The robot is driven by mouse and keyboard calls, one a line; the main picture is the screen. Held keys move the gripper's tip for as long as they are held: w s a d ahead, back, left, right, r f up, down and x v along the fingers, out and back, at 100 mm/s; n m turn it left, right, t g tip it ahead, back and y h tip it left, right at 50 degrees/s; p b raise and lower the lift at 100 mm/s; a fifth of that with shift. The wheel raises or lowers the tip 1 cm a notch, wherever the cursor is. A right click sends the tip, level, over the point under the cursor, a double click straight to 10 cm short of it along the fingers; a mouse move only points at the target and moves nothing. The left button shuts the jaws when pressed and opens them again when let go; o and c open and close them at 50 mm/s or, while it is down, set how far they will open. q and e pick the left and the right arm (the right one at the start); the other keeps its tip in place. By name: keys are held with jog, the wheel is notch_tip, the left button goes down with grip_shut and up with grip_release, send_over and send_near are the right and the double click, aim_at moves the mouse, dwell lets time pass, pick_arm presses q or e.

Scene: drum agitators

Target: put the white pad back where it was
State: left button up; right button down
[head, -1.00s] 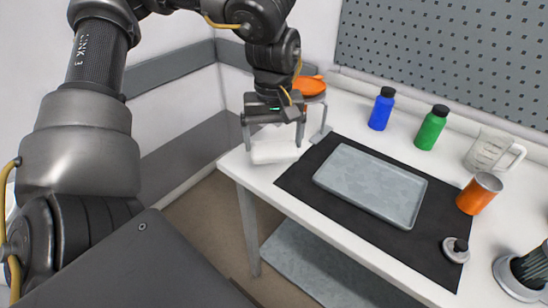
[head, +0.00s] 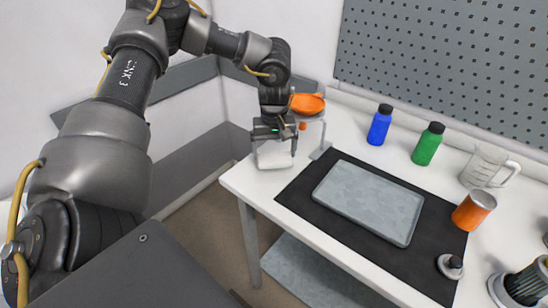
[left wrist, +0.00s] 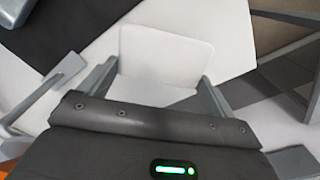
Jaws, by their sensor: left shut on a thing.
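The white pad (head: 274,157) is between the fingers of my left gripper (head: 275,150), over the left end of the white table. In the left wrist view the pad (left wrist: 166,55) shows as a pale rounded plate, with a finger of my left gripper (left wrist: 152,88) at each side. The gripper is shut on it and points down. I cannot tell whether the pad touches the table. My right gripper is out of view.
A grey metal stand (head: 319,150) and an orange bowl (head: 307,104) are close beside my left gripper. A grey tray (head: 368,199) lies on a black mat (head: 308,184). Blue (head: 380,126) and green (head: 427,146) bottles stand behind. The table's front edge is near.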

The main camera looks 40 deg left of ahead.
aim_at(274, 152)
pick_arm(q)
jog(key=shift+w+a+f, duration=0.15)
jog(key=shift+f, duration=0.15)
notch_tip(274, 152, down, 3)
jog(key=shift+w+a+f+p, duration=0.1)
jog(key=shift+w+p, duration=0.05)
jog(key=shift+p, duration=0.5)
jog(key=shift+f, duration=0.1)
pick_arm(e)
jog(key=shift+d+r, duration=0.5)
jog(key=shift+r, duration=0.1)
pick_arm(q)
jog(key=shift+f, duration=0.15)
jog(key=o, duration=0.6)
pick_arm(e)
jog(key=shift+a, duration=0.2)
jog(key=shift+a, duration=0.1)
